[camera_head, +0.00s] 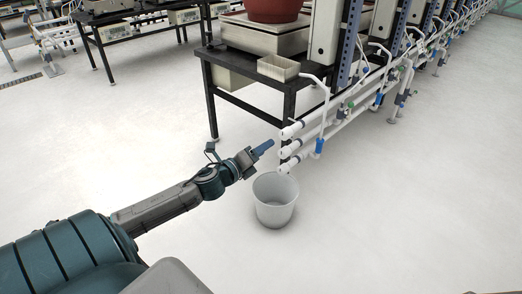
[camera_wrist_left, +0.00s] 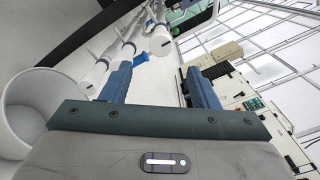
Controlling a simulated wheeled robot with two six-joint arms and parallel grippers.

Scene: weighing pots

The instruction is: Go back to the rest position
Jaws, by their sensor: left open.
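My left gripper (camera_head: 262,150) is at the end of the arm reaching in from the left, over the floor beside the white pipe ends. In the left wrist view my left gripper (camera_wrist_left: 158,80) has its two blue fingers spread apart with nothing between them. A white bucket (camera_head: 274,206) stands upright on the floor just beyond and below the gripper. The bucket (camera_wrist_left: 45,105) also shows at the left of the wrist view, apart from the fingers. My right gripper is not in view.
A black-legged table (camera_head: 214,110) bears a scale (camera_head: 262,35) with a reddish-brown pot (camera_head: 272,10) and a small beige box (camera_head: 278,67). The pale floor (camera_head: 400,220) is clear at right.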

